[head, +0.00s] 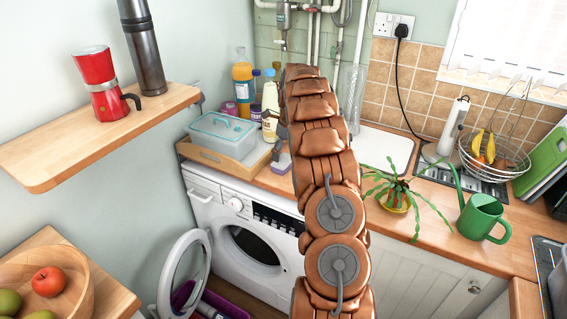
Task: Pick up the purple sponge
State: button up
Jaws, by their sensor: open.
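The purple sponge (282,164) appears as a small pale purple block on the wooden counter, just right of the wooden tray and left of my arm. My copper-coloured arm reaches up and away over the counter and hides part of it. My gripper (277,147) is mostly hidden behind the arm. Only a dark grey part of it shows, just above the sponge in the picture. It is open, and I see nothing held in it. I cannot tell whether it touches the sponge.
A wooden tray (213,158) with a lidded teal box (221,132) stands left of the sponge. Several bottles, including an orange one (243,82), stand behind. A potted plant (396,196) and green watering can (482,218) are on the right. The washing machine door (186,270) hangs open below.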

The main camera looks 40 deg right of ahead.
aim_at(283, 160)
notch_tip(283, 160, down, 3)
jog(key=shift+s+a+f+p, duration=0.1)
jog(key=shift+s+f+p, duration=0.1)
jog(key=shift+p, duration=0.7)
jog(key=shift+w+f, duration=0.2)
jog(key=shift+f, duration=0.3)
jog(key=c, duration=0.5)
jog(key=shift+r, duration=0.15)
jog(key=shift+c, duration=0.2)
